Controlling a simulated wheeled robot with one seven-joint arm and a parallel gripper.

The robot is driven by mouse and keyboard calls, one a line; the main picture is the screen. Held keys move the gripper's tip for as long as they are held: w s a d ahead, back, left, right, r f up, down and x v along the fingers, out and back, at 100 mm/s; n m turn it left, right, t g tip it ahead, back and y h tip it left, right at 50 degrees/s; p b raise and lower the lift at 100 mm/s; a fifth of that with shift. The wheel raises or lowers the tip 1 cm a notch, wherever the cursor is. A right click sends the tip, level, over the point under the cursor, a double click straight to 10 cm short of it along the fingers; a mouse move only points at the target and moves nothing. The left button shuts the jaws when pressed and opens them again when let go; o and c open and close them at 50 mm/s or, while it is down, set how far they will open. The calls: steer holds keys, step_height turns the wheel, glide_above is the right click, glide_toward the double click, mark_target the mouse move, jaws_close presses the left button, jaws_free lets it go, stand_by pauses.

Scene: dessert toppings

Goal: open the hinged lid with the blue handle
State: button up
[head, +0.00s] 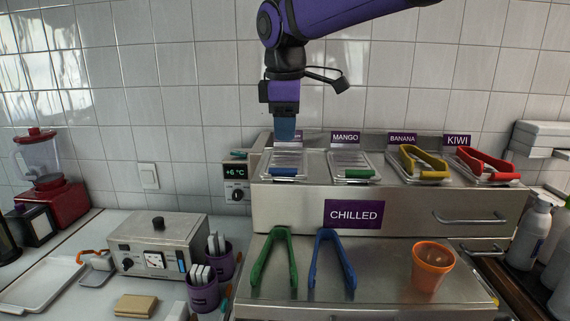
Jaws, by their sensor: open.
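The clear hinged lid with the blue handle (284,172) is the leftmost on the steel chilled unit. It looks shut. Its blue handle lies at the front edge, and its label is partly hidden behind my gripper. My gripper (285,136) hangs pointing down above the back part of this lid. It is open, with no object visible in it. The fingers overlap closely in this view, and whether they touch the lid cannot be told.
The MANGO lid with a green handle (352,174) is just to the right. Yellow tongs (422,160) and red tongs (484,164) lie on the lids further right. Green tongs (274,262), blue tongs (330,262) and an orange cup (431,266) are on the steel counter in front.

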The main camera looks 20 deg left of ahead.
mark_target(287, 166)
steer(key=f, duration=0.3)
steer(key=w+f, duration=0.1)
steer(key=f, duration=0.2)
steer(key=w+f, duration=0.1)
steer(key=f, duration=0.3)
steer(key=shift+a, duration=0.2)
jaws_close()
